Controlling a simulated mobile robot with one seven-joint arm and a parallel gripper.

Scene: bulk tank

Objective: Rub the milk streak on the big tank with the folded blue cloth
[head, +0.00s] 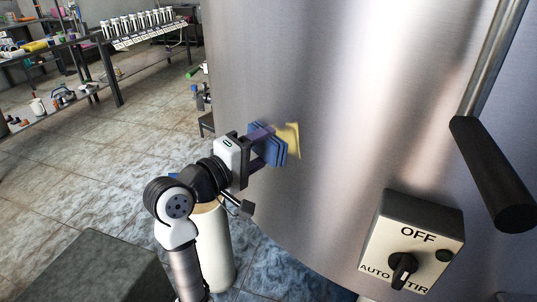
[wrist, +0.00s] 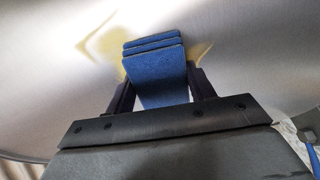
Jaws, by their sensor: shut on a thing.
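The big tank (head: 350,90) is a tall curved wall of brushed steel; it also fills the top of the wrist view (wrist: 50,80). A yellowish milk streak (head: 291,139) marks the tank just right of the cloth. In the wrist view the streak (wrist: 98,42) shows to the left of the cloth, with a fainter part to its right. My gripper (head: 262,147) is shut on the folded blue cloth (wrist: 155,80). The cloth (head: 282,150) is held out toward the tank at the streak and hides part of it. I cannot tell whether it touches the steel.
A control box (head: 412,235) with a black knob and the word OFF sits on the tank at lower right. A black-gripped bar (head: 491,175) stands out above it. A cream cylinder (head: 214,245) stands below my arm. Benches with bottles (head: 140,25) are at back left.

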